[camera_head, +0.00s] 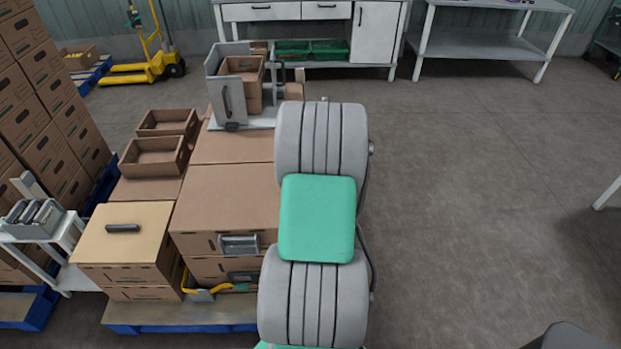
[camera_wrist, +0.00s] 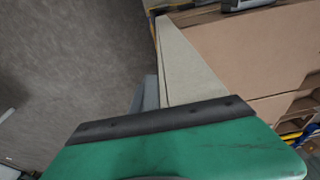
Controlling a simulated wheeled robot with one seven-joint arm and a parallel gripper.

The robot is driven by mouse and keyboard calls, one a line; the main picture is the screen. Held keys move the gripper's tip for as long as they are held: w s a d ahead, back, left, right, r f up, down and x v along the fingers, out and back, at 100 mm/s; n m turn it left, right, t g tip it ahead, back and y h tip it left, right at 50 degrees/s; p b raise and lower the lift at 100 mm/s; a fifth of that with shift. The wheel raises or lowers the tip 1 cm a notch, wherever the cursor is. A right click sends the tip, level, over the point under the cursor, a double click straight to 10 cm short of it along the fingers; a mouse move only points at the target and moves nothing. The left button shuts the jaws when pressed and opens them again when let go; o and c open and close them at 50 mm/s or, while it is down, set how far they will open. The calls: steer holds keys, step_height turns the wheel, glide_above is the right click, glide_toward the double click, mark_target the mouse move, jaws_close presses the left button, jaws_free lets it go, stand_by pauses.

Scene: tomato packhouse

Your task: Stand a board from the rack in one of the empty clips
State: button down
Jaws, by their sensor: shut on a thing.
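In the wrist view, the teal and black end of my gripper (camera_wrist: 146,97) fills the bottom, with one grey finger showing. It is shut on a pale beige board (camera_wrist: 188,65), which reaches out beyond it and narrows away beside a brown carton. Where the fingers meet the board is mostly hidden. In the head view my arm hides the gripper. The grey rack (camera_head: 37,227) stands on a small white table at the left, with several slanted pieces in it. Grey brackets (camera_head: 240,250) show at the carton stack's near side; I cannot tell which clips are empty.
Brown cartons (camera_head: 218,195) stand stacked on a blue-edged pallet (camera_head: 165,327). A yellow hooked part (camera_head: 192,286) is at their foot. A tall carton pile (camera_head: 45,100) is at the left. The floor to the right is clear up to the benches (camera_head: 490,38).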

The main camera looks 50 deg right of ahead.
steer(key=f+b, duration=0.1)
steer(key=f, duration=0.2)
steer(key=f+b, duration=0.1)
steer(key=shift+w+a+f+b, duration=0.1)
steer(key=shift+w+f+b, duration=0.15)
steer(key=shift+w+b, duration=0.1)
steer(key=shift+s+a+f, duration=0.1)
steer(key=shift+f, duration=0.1)
steer(key=shift+s+a+f, duration=0.1)
steer(key=shift+f, duration=0.2)
stand_by(0.5)
steer(key=shift+f+b, duration=1.75)
steer(key=shift+f, duration=0.65)
